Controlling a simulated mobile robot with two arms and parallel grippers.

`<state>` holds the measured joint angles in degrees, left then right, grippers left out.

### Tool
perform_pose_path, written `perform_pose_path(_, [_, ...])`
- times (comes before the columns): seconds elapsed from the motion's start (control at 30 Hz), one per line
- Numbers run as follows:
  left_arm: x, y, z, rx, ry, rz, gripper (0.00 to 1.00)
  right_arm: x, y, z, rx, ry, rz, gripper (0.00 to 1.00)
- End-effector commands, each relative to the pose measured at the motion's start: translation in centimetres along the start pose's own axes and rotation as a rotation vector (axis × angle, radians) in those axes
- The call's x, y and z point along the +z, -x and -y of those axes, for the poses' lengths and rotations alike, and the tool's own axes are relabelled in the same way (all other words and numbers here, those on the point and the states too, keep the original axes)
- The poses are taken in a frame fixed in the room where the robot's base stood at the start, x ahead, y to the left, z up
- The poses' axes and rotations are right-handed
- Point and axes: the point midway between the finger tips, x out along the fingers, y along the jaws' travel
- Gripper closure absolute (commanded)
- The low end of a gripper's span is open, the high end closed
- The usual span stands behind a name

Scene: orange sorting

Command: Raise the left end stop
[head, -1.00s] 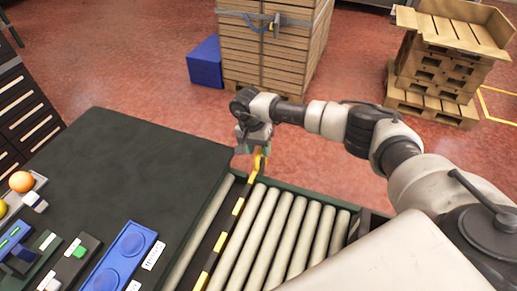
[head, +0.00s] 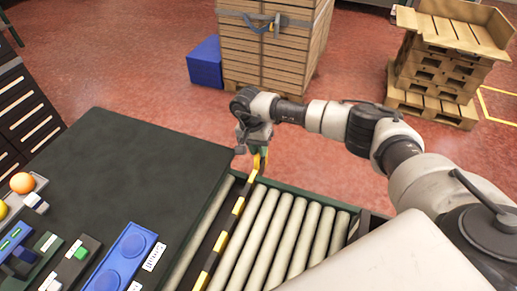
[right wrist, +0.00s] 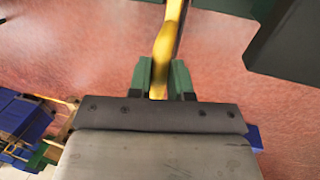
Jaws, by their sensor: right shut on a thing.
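The left end stop (head: 221,241) is a long bar with yellow and black stripes along the left end of the rollers. Its yellow handle (head: 256,165) is at the bar's far end. My right gripper (head: 259,156) is shut on this handle. In the right wrist view the handle (right wrist: 165,50) is a yellow bar passing between the green fingers of my gripper (right wrist: 160,78). From these views I cannot tell exactly how high the bar stands above the rollers. My left gripper is not in view.
A crate stack (head: 270,50) and blue box (head: 205,62) stand behind.

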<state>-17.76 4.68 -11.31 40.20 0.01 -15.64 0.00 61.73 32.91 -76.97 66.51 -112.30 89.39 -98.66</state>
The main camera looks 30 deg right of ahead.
Motion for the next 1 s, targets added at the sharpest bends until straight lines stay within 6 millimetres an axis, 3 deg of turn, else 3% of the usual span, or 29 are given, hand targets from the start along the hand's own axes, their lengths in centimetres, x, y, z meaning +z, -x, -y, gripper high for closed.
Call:
perform_pose_path(0.03, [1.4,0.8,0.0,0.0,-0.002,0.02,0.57,-0.2,2.0,-0.3,-0.006,0.002,-0.003,1.0])
perform_pose_path(0.2, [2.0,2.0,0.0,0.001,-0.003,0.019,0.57,-0.1,5.4,-0.9,-0.007,0.003,-0.003,1.0])
perform_pose_path(0.6, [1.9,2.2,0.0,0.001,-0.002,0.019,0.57,-0.2,6.4,-1.1,-0.007,0.002,-0.002,1.0])
perform_pose_path(0.63, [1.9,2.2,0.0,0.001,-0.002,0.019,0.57,-0.2,6.4,-1.1,-0.007,0.002,-0.003,0.79])
perform_pose_path(0.77, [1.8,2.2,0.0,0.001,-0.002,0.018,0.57,-0.1,6.3,-1.1,-0.006,0.001,-0.002,0.59])
perform_pose_path(0.8, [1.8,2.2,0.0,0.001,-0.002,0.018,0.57,-0.1,6.3,-1.1,-0.006,0.001,-0.002,0.56])
perform_pose_path(1.0, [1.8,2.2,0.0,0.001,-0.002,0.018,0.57,-0.1,6.2,-1.2,-0.004,0.001,-0.001,0.56])
